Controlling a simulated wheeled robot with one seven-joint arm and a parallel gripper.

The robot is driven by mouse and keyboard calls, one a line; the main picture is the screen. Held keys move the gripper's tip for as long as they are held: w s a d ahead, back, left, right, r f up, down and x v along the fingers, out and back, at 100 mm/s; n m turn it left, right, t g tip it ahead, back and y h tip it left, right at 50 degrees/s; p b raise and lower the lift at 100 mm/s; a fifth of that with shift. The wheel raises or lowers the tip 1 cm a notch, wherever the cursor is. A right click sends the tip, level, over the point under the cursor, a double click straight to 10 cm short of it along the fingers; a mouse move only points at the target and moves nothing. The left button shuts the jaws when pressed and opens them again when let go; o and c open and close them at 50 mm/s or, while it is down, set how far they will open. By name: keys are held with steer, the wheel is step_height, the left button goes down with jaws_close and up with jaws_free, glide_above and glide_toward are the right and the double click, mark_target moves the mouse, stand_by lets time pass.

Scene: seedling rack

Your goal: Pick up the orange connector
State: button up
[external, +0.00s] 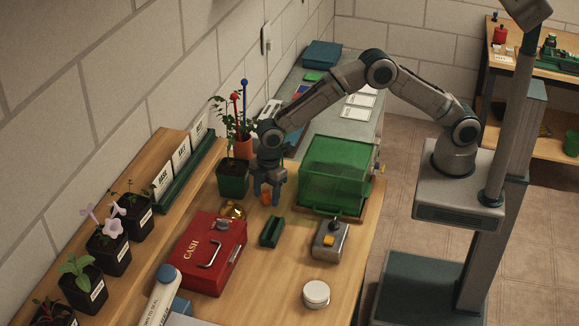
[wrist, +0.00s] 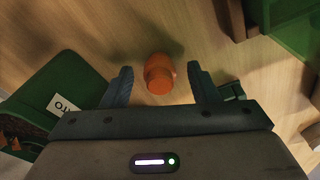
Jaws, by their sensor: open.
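The orange connector (external: 266,198) is a small rounded piece on the wooden table, just below my gripper in the external view. In the wrist view the orange connector (wrist: 159,73) lies between the two fingers, a little beyond their tips. My gripper (external: 269,190) is open and points down. Its two dark fingers (wrist: 157,78) stand apart on either side of the connector, with a gap on both sides, and hold nothing. I cannot tell the exact height of the fingertips above the table.
A green potted plant (external: 233,184) stands close on the left. A green transparent box (external: 338,172) stands on the right. A red cash box (external: 208,252), a dark green block (external: 271,231) and a grey device with a yellow button (external: 329,240) lie in front.

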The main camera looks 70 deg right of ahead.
steer(key=c, duration=1)
